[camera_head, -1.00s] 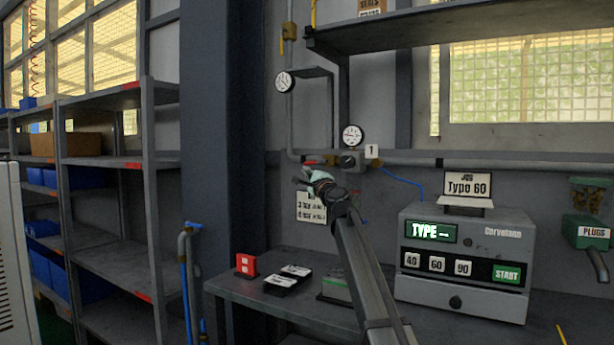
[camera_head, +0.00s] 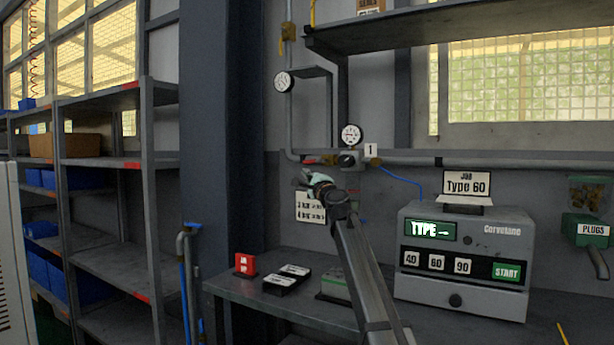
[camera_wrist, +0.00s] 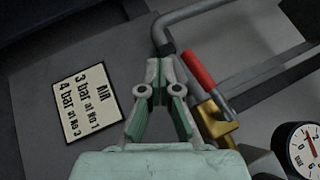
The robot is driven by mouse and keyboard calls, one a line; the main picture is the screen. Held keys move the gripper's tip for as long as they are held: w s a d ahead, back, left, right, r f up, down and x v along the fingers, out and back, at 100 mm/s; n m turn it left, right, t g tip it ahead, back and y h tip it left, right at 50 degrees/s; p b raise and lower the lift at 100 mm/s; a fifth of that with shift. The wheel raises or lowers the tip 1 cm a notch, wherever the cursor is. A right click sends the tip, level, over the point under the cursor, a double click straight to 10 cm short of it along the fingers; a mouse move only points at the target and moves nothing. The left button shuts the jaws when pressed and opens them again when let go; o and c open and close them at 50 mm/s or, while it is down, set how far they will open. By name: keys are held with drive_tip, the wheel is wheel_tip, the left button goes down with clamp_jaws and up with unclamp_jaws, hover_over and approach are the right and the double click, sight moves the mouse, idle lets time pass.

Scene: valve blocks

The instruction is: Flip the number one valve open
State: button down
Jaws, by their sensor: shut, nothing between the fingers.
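The number one valve has a red lever handle (camera_wrist: 199,74) and a brass body (camera_wrist: 215,122) in the wrist view. In the head view the small red handle (camera_head: 312,161) lies along the pipe, left of the grey block (camera_head: 350,160) beside the "1" label (camera_head: 371,150). My gripper (camera_wrist: 162,66) is shut and empty. In the wrist view its fingertips appear just left of the red handle, with a visible gap. In the head view my gripper (camera_head: 302,181) is just below the handle; depth between them is hard to tell.
A pressure gauge (camera_head: 351,134) stands above the block; another (camera_head: 282,82) is up left. An "AIR" notice (camera_wrist: 85,103) is on the wall behind my gripper. The bench (camera_head: 240,290) below carries a grey machine (camera_head: 462,280). A dark column (camera_head: 222,130) stands left.

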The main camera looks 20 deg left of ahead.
drive_tip(key=s+f+b, duration=0.2)
drive_tip(key=s+f, duration=0.3)
drive_tip(key=f, duration=0.6)
drive_tip(key=shift+d, duration=0.35)
drive_tip(key=shift+s, duration=0.1)
